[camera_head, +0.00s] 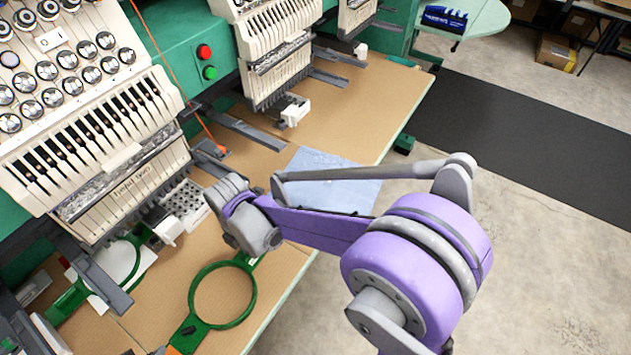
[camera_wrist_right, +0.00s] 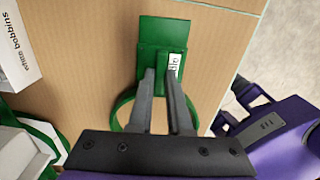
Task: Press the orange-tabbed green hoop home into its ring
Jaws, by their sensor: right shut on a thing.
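A green hoop (camera_head: 254,293) lies on the tan worktop in the head view, with an orange tab (camera_head: 172,350) at its near end, cut by the lower edge. Its ring and a green end plate with a white label (camera_wrist_right: 172,66) show in the wrist view. I cannot tell inner hoop from outer ring, or whether they sit flush. My right gripper (camera_wrist_right: 161,76) is shut on the green hoop by its labelled end plate. In the head view its hand is above the hoop's far end, fingertips hidden. My left gripper is not in view.
A second green hoop (camera_head: 137,243) with white fabric sits under the left embroidery head (camera_head: 95,130). A white box (camera_wrist_right: 15,50) lies left in the wrist view. A blue cloth (camera_head: 330,190) lies behind my right arm. The worktop's edge runs close on the right.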

